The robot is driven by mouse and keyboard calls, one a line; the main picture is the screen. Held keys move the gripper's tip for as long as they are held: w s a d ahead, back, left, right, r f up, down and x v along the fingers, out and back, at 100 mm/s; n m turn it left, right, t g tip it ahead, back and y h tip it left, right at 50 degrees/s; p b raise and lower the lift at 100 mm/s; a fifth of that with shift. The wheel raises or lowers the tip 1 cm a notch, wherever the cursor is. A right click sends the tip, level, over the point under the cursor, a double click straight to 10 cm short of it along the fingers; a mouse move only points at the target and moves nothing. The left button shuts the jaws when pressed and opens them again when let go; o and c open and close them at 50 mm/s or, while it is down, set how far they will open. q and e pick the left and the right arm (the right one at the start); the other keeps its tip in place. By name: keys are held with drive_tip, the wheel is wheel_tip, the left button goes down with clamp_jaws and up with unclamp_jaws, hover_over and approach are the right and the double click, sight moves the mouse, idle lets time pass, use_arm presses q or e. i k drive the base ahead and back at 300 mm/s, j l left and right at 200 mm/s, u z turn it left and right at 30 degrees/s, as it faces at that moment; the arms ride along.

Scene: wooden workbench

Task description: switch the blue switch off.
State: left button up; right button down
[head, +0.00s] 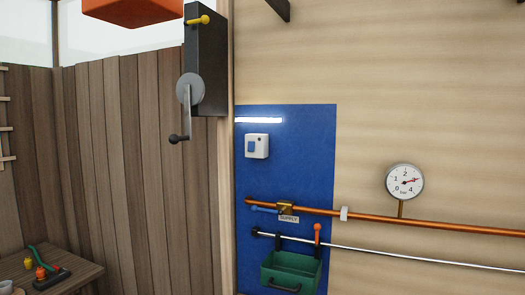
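A small white switch box with a blue rocker (251,146) is mounted on the blue wall panel (290,185) in the middle of the head view. I cannot tell from its look which way the rocker is tipped. A white strip light (259,120) just above it is lit. Neither of my grippers is in the head view. Nothing covers the switch.
A dark box with a crank (207,60) juts out left of the panel. Below the switch run a copper pipe (375,217) with a blue-handled valve and a steel rail holding a green bin (292,270). A pressure gauge (404,181) stands right. A wooden table (45,272) is lower left.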

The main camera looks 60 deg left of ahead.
sight(251, 145)
drive_tip(key=u, duration=1.9)
